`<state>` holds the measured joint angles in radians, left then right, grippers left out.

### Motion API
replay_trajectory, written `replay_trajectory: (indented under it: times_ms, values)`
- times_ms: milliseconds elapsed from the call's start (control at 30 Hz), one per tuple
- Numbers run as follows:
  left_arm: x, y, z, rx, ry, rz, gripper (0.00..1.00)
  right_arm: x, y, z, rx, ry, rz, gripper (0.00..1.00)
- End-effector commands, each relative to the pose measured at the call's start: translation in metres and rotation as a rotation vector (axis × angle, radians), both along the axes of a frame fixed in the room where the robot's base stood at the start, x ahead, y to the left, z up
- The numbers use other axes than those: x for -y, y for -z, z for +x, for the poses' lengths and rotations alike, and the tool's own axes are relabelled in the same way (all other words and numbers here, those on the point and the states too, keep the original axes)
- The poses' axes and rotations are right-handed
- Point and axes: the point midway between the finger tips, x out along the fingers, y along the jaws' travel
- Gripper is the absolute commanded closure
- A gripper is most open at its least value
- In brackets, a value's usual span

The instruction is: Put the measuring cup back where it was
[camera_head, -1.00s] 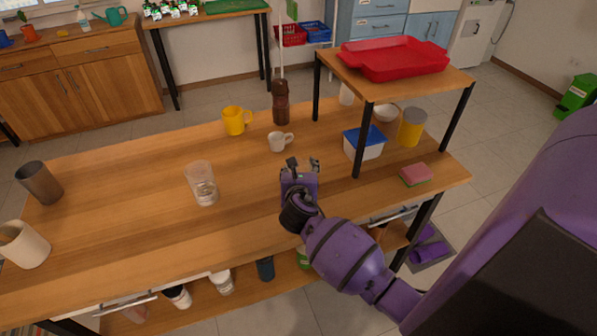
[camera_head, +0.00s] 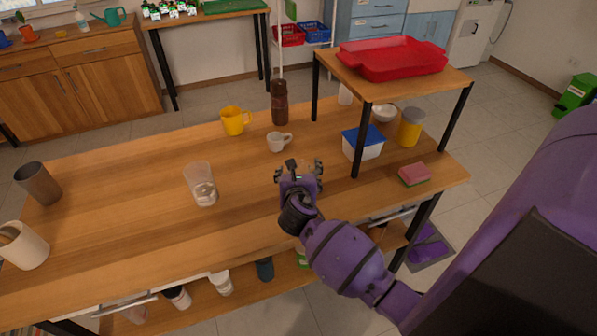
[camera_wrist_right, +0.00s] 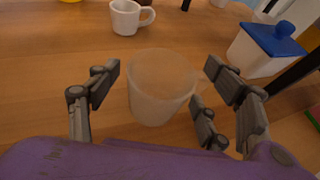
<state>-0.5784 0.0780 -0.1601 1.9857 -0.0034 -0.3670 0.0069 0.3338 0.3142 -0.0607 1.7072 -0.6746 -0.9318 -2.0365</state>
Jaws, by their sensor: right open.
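A translucent, frosted cup with a handle on its right, which I take as the measuring cup (camera_wrist_right: 160,88), stands upright between my right fingers in the right wrist view. My right gripper (camera_head: 298,170) is open around it, low over the wooden table near its front edge. The fingers (camera_wrist_right: 165,80) show gaps to the cup on the left; on the right a finger is close to its handle, and I cannot tell whether they touch. In the head view the cup is hard to make out between the fingers. My left gripper is not in view.
A white mug (camera_head: 278,141) stands just behind the gripper, with a yellow mug (camera_head: 235,121) and brown bottle (camera_head: 279,103) beyond. A clear glass (camera_head: 200,184) is left. A blue-lidded box (camera_head: 362,146), a sponge (camera_head: 414,174) and a raised shelf (camera_head: 393,83) are right.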

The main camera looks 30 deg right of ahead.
Motion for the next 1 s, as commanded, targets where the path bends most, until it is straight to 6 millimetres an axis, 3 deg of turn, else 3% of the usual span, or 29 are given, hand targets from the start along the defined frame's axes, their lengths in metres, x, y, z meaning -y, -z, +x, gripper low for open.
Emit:
replay_trajectory:
  times_ms: [500, 1000]
  values:
    - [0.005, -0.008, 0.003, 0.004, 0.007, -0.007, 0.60, -0.053, -0.040, -0.075, 0.000, -0.002, 0.001, 0.27]
    - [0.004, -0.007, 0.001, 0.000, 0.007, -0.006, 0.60, -0.059, -0.044, -0.085, -0.001, 0.000, 0.001, 0.27]
